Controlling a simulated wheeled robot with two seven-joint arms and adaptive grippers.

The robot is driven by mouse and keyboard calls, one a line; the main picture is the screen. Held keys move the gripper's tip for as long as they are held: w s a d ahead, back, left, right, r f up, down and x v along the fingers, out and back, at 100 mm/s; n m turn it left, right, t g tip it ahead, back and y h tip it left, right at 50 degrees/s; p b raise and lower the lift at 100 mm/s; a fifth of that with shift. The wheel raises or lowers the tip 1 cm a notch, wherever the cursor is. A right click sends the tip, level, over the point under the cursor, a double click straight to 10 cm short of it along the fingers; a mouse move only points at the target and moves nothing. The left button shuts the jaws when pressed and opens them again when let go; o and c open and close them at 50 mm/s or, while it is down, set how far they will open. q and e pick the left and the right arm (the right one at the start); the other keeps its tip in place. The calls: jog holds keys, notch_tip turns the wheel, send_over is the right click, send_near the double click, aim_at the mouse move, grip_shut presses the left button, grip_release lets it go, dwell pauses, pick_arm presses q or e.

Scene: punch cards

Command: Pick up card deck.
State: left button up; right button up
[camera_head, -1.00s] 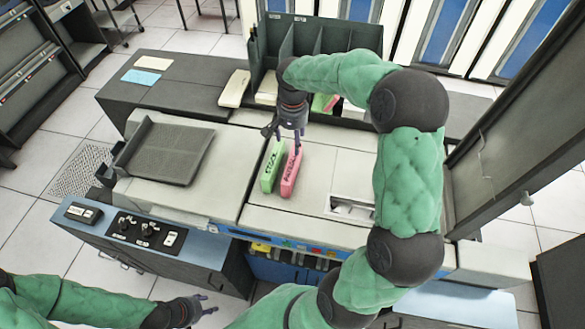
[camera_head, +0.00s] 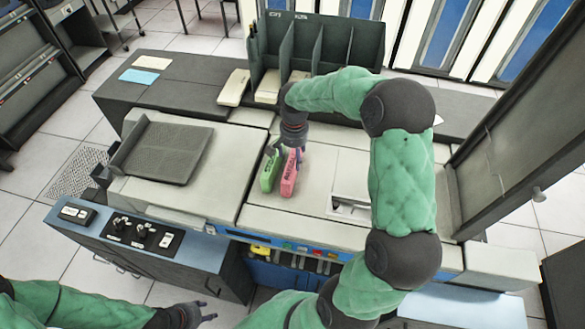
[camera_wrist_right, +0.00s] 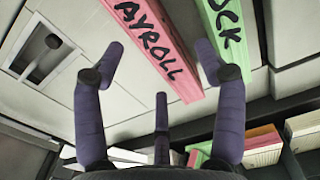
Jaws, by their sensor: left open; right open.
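A pink card deck (camera_head: 289,180) marked PAYROLL lies on the pale machine top, close beside a green deck (camera_head: 268,172) marked STOCK. My right gripper (camera_head: 285,152) is open at the far end of the decks, its fingers hiding part of both. In the right wrist view, the pink deck (camera_wrist_right: 172,62) runs between the two outer fingers of the right gripper (camera_wrist_right: 157,58). The green deck (camera_wrist_right: 232,40) is behind one fingertip there. I cannot tell whether any finger touches a deck. My left gripper (camera_head: 203,312) is open and empty at the lower edge, away from the machine.
A dark divided rack (camera_head: 318,50) stands behind. More pink (camera_wrist_right: 262,142) and green cards stand near it in the right wrist view. A dark ribbed tray (camera_head: 168,152) sits left on the machine. A tall dark panel (camera_head: 520,130) rises at the right.

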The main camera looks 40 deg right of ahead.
notch_tip(320, 180, down, 4)
jog(key=shift+s+d+f+b, duration=0.1)
jog(key=shift+f+b, duration=0.1)
jog(key=shift+b, duration=0.15)
grip_shut()
jog(key=shift+r, duration=0.1)
